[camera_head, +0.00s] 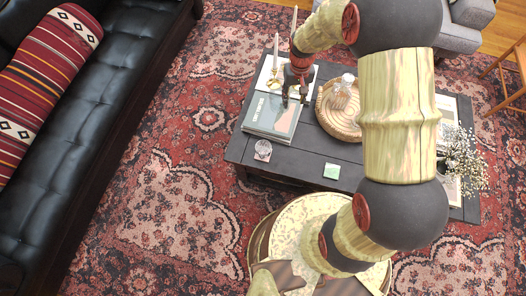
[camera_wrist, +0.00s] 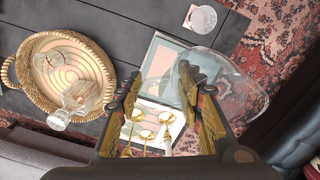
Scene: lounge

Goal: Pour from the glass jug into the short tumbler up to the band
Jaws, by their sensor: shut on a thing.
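My gripper (camera_head: 297,92) is over the books at the table's left end. In the wrist view its fingers (camera_wrist: 170,118) are shut on the clear glass jug (camera_wrist: 238,88), whose body spreads beyond the fingers over the book and rug. The jug is too transparent to make out its contents, and in the head view I cannot pick it out from the gripper. A short clear tumbler (camera_head: 262,150) stands near the table's front left corner, apart from the gripper; it also shows at the top of the wrist view (camera_wrist: 203,19). I cannot make out its band or any liquid.
A round woven tray (camera_head: 326,118) holds glassware (camera_wrist: 80,102) right of the gripper. Brass candlesticks (camera_head: 274,72) stand close behind it. Large books (camera_head: 268,118) lie beneath. A green block (camera_head: 331,171) sits near the front edge; white flowers (camera_head: 458,158) are at the right.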

